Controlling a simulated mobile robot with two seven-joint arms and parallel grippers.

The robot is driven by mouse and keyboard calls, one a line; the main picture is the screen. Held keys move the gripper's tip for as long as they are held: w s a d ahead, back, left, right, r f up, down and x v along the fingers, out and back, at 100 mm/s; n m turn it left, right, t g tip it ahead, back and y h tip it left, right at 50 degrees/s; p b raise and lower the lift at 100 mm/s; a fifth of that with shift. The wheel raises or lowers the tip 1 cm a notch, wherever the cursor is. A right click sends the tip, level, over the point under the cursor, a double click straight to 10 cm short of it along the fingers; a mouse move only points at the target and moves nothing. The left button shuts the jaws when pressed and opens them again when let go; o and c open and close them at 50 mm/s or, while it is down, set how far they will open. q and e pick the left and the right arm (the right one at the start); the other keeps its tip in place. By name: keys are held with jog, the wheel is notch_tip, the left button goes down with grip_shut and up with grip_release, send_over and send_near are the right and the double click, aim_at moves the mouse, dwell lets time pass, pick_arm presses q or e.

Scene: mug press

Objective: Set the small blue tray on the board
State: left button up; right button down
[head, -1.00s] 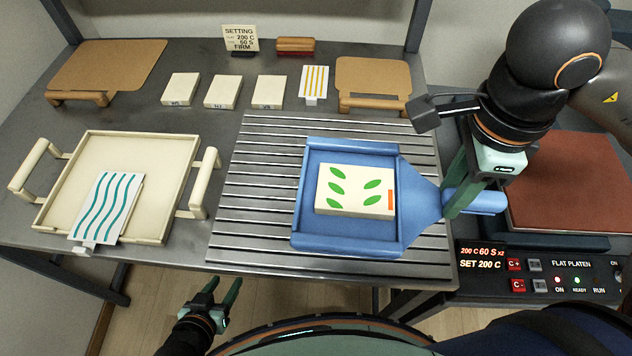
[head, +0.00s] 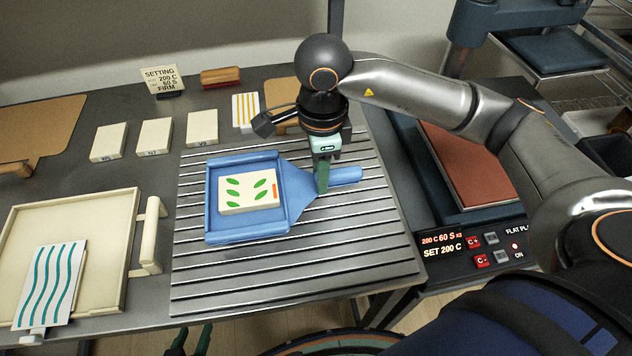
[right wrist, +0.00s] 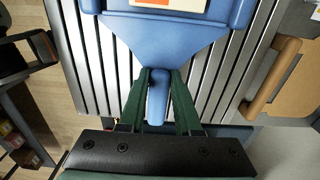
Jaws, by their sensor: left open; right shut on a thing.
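The small blue tray (head: 222,237) is over the left-middle of the slatted grey metal board (head: 300,268); I cannot tell whether it rests on the slats or hangs just above. It looks roughly level and carries a cream block (head: 240,206) with green leaf marks and an orange strip. My right gripper (head: 322,188) is shut on the tray's handle (head: 345,175), which points right. In the right wrist view the handle (right wrist: 158,98) lies between the two green fingers. My left gripper (head: 190,340) is open and empty at the bottom edge, below the table's front.
A cream tray (head: 125,215) with a wavy-striped card (head: 48,285) stands left. Cream blocks (head: 155,136), a yellow-striped card (head: 245,110), a sign (head: 160,79) and a red-brown block (head: 220,77) line the back. The press with its red platen (head: 465,165) stands right. The board's front slats are clear.

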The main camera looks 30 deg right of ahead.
aim_at(316, 195)
jog(key=shift+w+a+f, duration=0.1)
jog(key=shift+w+f, duration=0.1)
jog(key=shift+f, duration=0.05)
jog(key=shift+w+a+f, duration=0.1)
jog(key=shift+w+f, duration=0.05)
jog(key=shift+f, duration=0.8)
jog(key=shift+w+f, duration=0.1)
jog(key=shift+f, duration=0.8)
jog(key=c, duration=1.1)
grip_release()
jog(key=shift+f, duration=0.2)
jog(key=o, duration=0.5)
jog(key=shift+r, duration=0.1)
notch_tip(316, 195, up, 12)
jog(key=shift+r+p, duration=0.1)
jog(key=shift+p, duration=0.35)
